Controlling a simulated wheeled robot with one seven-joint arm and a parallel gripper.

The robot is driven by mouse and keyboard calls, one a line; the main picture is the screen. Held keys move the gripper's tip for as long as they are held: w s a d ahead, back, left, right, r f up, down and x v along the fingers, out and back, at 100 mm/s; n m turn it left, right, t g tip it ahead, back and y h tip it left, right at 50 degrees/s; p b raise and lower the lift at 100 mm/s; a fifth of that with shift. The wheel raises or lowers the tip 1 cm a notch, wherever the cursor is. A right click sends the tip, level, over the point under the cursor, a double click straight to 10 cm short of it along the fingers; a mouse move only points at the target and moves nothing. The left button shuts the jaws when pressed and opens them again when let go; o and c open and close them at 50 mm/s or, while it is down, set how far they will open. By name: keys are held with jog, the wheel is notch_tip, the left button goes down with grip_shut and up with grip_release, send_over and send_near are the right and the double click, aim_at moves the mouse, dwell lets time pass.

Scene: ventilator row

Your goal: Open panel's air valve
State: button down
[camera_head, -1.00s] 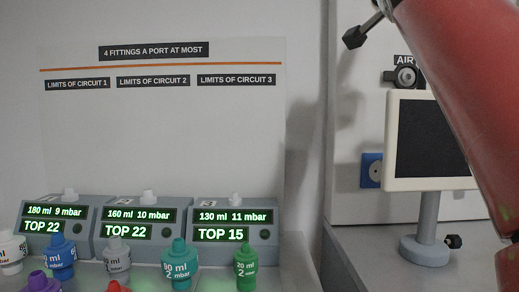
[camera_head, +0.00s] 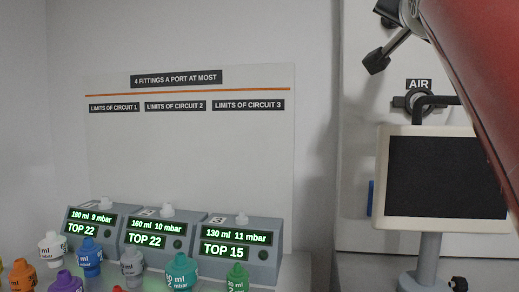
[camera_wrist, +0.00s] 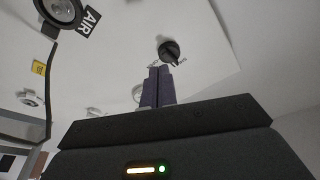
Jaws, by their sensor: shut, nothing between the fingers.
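A round dark wall fitting (camera_head: 405,103) under an AIR label (camera_head: 419,84) shows at the right in the head view. A dark bent piece crosses in front of it; I cannot tell what that is. In the wrist view the AIR label (camera_wrist: 88,22) and round fitting (camera_wrist: 60,10) are at the top left. A separate black knob (camera_wrist: 169,50) with a pointer stands on the pale panel, with small marks beside it. My gripper (camera_wrist: 160,70) is shut and empty; its fingertips appear just below this knob. I cannot tell whether they touch it.
A monitor (camera_head: 432,178) on a grey post stands below the AIR label. Display boxes (camera_head: 240,245) and several coloured fittings stand at the lower left. My red arm fills the upper right.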

jog(key=shift+w+a+f+p+x, duration=0.15)
jog(key=shift+p+x, duration=0.25)
jog(key=shift+x, duration=0.65)
jog(key=shift+a+f+p+x, duration=0.1)
jog(key=shift+f+p+x, duration=0.2)
jog(key=shift+x, duration=0.75)
jog(key=shift+w+a+f+p+x, duration=0.15)
jog(key=shift+p+x, duration=0.3)
jog(key=shift+x, duration=0.6)
jog(key=shift+s+r, duration=0.1)
jog(key=shift+r, duration=0.15)
jog(key=shift+a+r, duration=0.1)
jog(key=shift+a, duration=0.3)
jog(key=shift+w+a+r, duration=0.25)
jog(key=shift+a, duration=0.25)
jog(key=shift+r, duration=0.1)
jog(key=shift+a+r, duration=0.2)
jog(key=shift+a+f, duration=0.1)
jog(key=shift+f, duration=0.1)
